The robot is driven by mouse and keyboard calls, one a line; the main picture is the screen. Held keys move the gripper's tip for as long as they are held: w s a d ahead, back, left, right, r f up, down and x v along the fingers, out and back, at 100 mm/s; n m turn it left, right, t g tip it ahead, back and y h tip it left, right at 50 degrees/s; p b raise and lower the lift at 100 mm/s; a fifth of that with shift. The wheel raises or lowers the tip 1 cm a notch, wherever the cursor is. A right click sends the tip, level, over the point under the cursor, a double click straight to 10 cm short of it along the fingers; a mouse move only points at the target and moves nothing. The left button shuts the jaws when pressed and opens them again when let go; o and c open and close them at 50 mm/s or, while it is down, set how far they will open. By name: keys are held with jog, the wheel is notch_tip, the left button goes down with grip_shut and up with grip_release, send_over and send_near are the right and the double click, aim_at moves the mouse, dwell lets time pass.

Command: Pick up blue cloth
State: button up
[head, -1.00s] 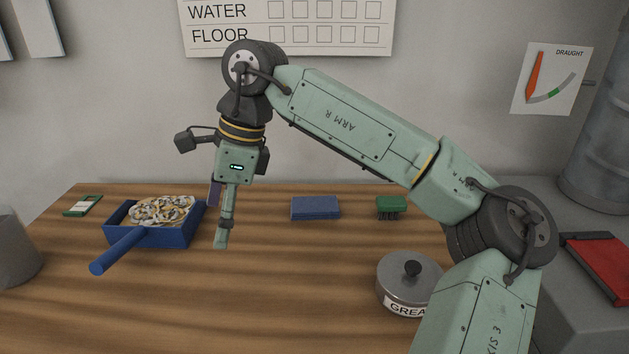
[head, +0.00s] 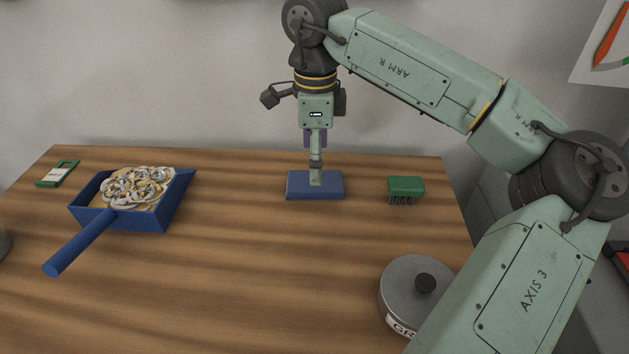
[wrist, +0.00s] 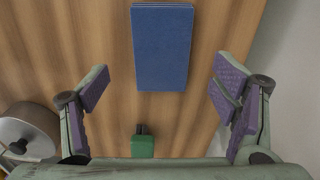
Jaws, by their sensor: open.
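The blue cloth (head: 300,188) is a flat, folded rectangle lying on the wooden table, near its far edge. In the wrist view the cloth (wrist: 162,48) shows at the top middle, ahead of the fingers and between their lines. My gripper (head: 316,184) is in front of the cloth in the head view and hides a little of it.
A green brush (head: 406,187) lies right of the cloth. A lidded grease tin (head: 415,290) stands at the front right. The middle of the table is clear.

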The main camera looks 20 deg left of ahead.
notch_tip(320, 180, down, 5)
jog(key=shift+a+f+p, duration=0.1)
jog(key=shift+p, duration=0.75)
jog(key=shift+c, duration=0.2)
jog(key=c, duration=1.1)
